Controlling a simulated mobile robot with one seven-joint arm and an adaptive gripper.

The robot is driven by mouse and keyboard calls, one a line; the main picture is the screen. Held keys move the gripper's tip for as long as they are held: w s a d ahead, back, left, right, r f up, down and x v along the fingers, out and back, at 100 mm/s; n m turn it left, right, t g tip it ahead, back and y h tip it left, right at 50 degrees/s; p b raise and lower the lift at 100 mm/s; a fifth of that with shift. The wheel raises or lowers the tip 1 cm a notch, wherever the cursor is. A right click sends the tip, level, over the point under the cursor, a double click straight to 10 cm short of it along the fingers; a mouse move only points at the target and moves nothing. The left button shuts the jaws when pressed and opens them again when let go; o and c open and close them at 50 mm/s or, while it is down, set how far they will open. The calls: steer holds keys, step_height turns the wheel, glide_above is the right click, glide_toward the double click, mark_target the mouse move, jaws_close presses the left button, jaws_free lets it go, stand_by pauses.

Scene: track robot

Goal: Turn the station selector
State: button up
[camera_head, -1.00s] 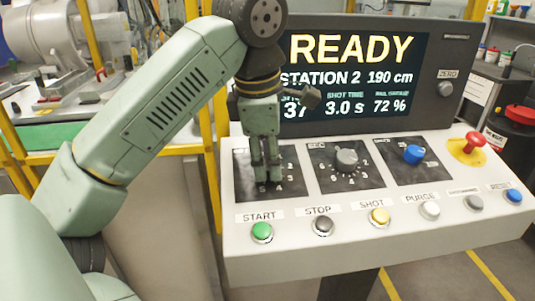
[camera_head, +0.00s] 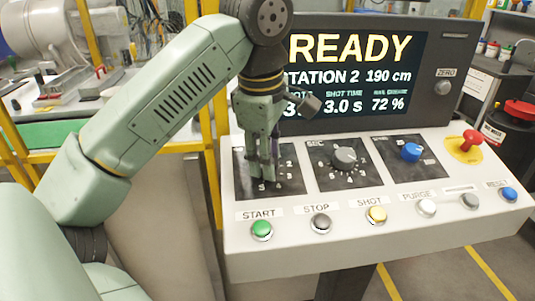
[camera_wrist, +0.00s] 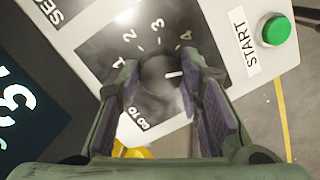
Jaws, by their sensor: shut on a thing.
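The pointer is toward the right in the wrist view, just past the 4. My gripper (camera_head: 264,172) reaches down onto the leftmost plate of the console. In the wrist view, my gripper (camera_wrist: 162,80) has one finger on each side of the knob and is shut on it. In the head view the fingers hide the knob. The screen (camera_head: 350,75) reads READY, STATION 2, 190 cm.
Right of my gripper stand a grey knob (camera_head: 344,158), a blue knob (camera_head: 411,152) and a red mushroom button (camera_head: 469,139). A row of buttons, with green START (camera_head: 262,230) at the left, runs along the console's front. The screen rises close behind my gripper.

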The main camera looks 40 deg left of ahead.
steer(key=o, duration=1.2)
steer(key=shift+c, duration=0.2)
steer(key=r, duration=0.5)
steer(key=s+r, duration=0.1)
steer(key=r, duration=0.1)
steer(key=shift+s+d+r, duration=0.1)
steer(key=shift+d+r, duration=0.1)
steer(key=shift+r, duration=0.05)
